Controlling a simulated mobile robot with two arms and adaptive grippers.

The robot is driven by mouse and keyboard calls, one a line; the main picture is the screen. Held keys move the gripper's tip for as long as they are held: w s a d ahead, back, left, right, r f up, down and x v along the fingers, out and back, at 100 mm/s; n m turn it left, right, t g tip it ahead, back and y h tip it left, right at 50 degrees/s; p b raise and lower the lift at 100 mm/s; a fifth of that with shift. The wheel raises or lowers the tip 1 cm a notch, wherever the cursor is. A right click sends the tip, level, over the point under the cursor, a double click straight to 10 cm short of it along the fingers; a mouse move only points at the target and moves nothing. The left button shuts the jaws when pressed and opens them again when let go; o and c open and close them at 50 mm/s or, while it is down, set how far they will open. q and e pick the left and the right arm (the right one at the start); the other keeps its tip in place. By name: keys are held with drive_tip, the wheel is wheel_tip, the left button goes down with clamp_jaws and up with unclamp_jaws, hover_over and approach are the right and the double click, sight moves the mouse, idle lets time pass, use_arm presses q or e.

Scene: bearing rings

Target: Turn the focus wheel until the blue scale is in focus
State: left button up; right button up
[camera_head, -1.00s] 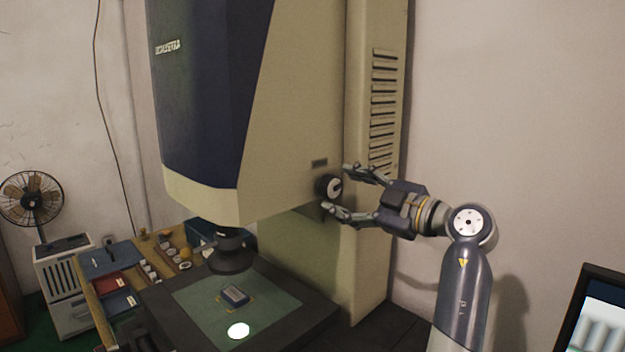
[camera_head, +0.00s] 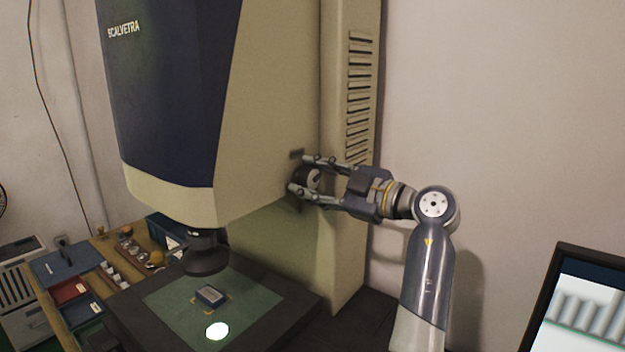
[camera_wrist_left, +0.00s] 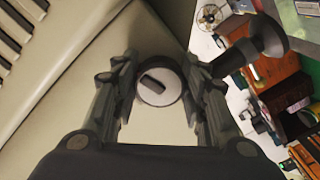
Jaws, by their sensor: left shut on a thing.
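The focus wheel (camera_head: 314,179) is a dark round knob with a pale face on the side of the beige and dark blue measuring machine. My left gripper (camera_head: 305,174) is shut on it, one finger on each side. In the left wrist view the wheel (camera_wrist_left: 160,84) sits between the fingers of my left gripper (camera_wrist_left: 158,68), with a dark bar across its face. A small blue block (camera_head: 210,294), perhaps the scale, lies on the green stage plate under the lens. The monitor (camera_head: 590,315) at the lower right shows blurred grey stripes. My right gripper is not in view.
The lens (camera_head: 206,258) hangs over the stage (camera_head: 262,308), near a bright light spot (camera_head: 217,331). A wooden bench with blue and red trays (camera_head: 68,291) and small parts stands at the left. The wall at the right is bare.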

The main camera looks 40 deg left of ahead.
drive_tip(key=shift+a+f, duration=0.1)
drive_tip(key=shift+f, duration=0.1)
use_arm(q)
drive_tip(key=shift+m+b, duration=0.7)
drive_tip(key=shift+m, duration=0.7)
drive_tip(key=shift+s+m, duration=0.1)
drive_tip(key=shift+m, duration=1.3)
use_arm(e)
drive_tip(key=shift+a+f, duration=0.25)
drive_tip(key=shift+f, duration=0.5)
use_arm(q)
drive_tip(key=shift+r, duration=0.1)
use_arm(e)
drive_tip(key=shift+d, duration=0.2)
use_arm(q)
drive_tip(key=o, duration=1.1)
drive_tip(key=shift+a, duration=0.1)
